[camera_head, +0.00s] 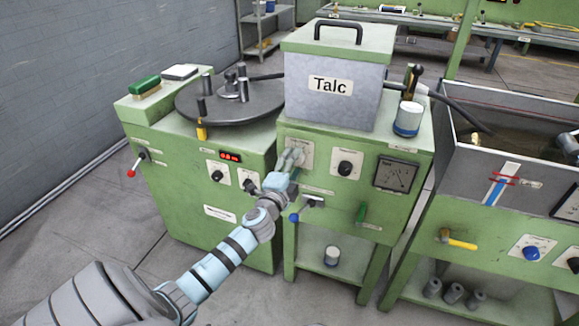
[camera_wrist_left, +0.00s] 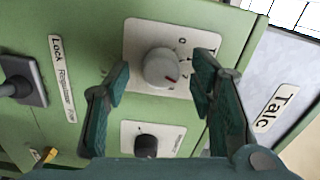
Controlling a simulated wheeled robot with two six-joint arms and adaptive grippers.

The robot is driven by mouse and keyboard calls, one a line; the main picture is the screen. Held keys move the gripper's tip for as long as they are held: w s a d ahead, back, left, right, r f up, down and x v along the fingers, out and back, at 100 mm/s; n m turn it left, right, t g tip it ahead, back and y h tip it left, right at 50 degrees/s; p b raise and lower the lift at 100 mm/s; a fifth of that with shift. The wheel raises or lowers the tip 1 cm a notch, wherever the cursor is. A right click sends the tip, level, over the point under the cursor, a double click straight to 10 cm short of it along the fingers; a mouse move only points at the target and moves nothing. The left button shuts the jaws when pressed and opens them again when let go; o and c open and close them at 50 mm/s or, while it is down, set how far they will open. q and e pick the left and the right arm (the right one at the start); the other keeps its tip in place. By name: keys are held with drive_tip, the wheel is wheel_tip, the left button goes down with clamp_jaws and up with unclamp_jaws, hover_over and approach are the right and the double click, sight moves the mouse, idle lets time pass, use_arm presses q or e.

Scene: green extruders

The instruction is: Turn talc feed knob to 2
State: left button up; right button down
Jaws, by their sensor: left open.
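My left gripper (camera_wrist_left: 163,85) is open, with one dark green finger on either side of the knob. I cannot tell whether either finger touches it. In the head view my left gripper (camera_head: 291,160) is at the plate (camera_head: 306,150) below the Talc hopper (camera_head: 335,88), and largely covers the knob. My right gripper is out of view.
A black knob (camera_wrist_left: 146,145) on its own plate is close beside; it also shows in the head view (camera_head: 345,168). A blue-tipped lever (camera_head: 305,208) and green handle (camera_head: 361,213) are below. A gauge (camera_head: 395,174) is to the right.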

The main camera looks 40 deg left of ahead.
use_arm(q)
drive_tip(key=v, duration=1.1)
drive_tip(key=shift+s, duration=0.1)
